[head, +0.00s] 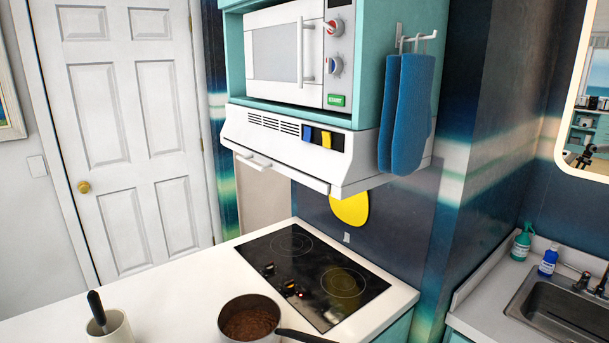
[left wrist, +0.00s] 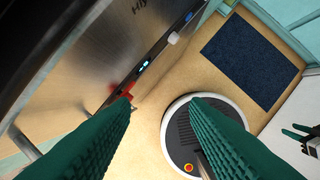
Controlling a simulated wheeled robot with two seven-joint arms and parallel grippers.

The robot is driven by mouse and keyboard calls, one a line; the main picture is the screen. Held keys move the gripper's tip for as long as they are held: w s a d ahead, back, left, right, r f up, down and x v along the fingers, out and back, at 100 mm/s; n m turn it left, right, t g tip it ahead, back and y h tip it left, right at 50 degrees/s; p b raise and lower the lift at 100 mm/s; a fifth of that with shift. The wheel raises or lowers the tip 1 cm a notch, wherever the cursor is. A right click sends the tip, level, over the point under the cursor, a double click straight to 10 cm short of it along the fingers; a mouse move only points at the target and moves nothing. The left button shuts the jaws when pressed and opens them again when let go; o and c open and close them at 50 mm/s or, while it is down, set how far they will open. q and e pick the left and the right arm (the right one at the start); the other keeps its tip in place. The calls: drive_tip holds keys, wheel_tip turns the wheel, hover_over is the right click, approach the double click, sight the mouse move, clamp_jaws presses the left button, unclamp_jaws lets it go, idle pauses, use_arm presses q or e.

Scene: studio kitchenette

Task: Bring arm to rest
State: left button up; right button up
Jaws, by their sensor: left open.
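Neither of my grippers shows in the head view. In the left wrist view my left gripper (left wrist: 162,106) has its two dark green ribbed fingers wide apart. Nothing is between them; the tan floor (left wrist: 150,126) shows in the gap. The fingers point toward a steel appliance front (left wrist: 125,50) with small lights and a red mark; whether they touch it I cannot tell. At the right edge of that view, a small dark green fingered shape (left wrist: 298,135) looks like my right gripper, partly cut off.
In the head view, a pan (head: 250,318) with brown contents and a white holder (head: 112,328) stand on the white counter (head: 180,290), near the cooktop (head: 290,250). Blue mitts (head: 405,115) hang right of the microwave (head: 285,55). A dark mat (left wrist: 250,60) lies on the floor.

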use_arm(q)
wheel_tip(320, 180, down, 15)
drive_tip(key=s+b, duration=0.2)
drive_tip(key=s+a+f+g+b, duration=0.2)
drive_tip(key=s+a+f, duration=0.1)
drive_tip(key=s+f, duration=1.4)
wheel_tip(320, 180, down, 4)
drive_tip(key=shift+s+a+f, duration=0.15)
drive_tip(key=shift+s, duration=0.1)
